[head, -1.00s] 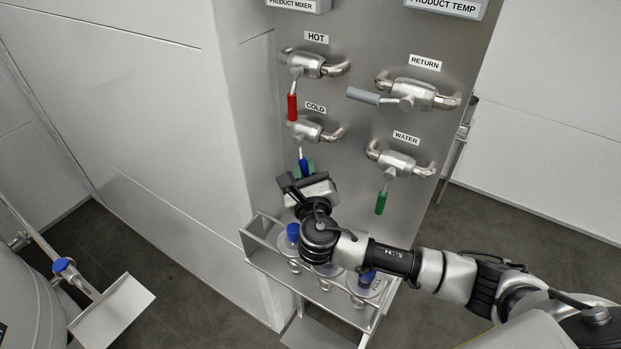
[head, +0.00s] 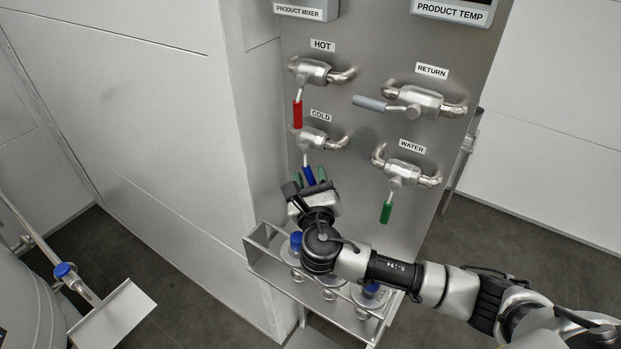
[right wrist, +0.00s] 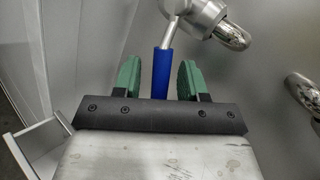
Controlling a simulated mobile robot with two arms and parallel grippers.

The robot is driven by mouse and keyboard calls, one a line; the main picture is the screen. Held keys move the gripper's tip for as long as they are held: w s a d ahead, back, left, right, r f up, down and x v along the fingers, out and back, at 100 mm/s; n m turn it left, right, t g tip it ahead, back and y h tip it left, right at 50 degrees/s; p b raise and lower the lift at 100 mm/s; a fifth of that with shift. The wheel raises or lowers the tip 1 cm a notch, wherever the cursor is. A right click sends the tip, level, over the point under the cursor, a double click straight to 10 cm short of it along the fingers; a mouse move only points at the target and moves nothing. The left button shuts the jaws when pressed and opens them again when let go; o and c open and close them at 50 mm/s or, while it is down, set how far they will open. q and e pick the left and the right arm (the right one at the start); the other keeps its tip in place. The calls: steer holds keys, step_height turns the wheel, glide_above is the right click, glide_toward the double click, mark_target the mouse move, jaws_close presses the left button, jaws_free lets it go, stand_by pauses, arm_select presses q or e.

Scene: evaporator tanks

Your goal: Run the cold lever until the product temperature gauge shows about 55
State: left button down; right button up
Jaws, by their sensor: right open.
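The cold lever has a blue handle (head: 308,176) that hangs down from its valve under the COLD label (head: 320,116). My right gripper (head: 310,177) is open just at the handle. In the right wrist view the blue handle (right wrist: 161,73) stands between the two green fingers of my right gripper (right wrist: 160,80), with a gap on each side. The product temperature gauge (head: 453,12) is cut off at the top of the head view, so its reading is hidden. My left gripper is not in view.
The red hot lever (head: 297,113) hangs just above the cold valve. The grey return lever (head: 370,103) points left and the green water lever (head: 386,211) hangs down. A metal shelf (head: 262,262) with blue-capped flasks is below my right wrist.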

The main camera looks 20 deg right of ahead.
steer(key=shift+s, duration=0.1)
steer(key=shift+s+a+f, duration=0.1)
steer(key=shift+s+f, duration=0.05)
steer(key=shift+s, duration=0.2)
steer(key=b+v, duration=0.2)
steer(key=v, duration=0.8)
steer(key=shift+b, duration=0.4)
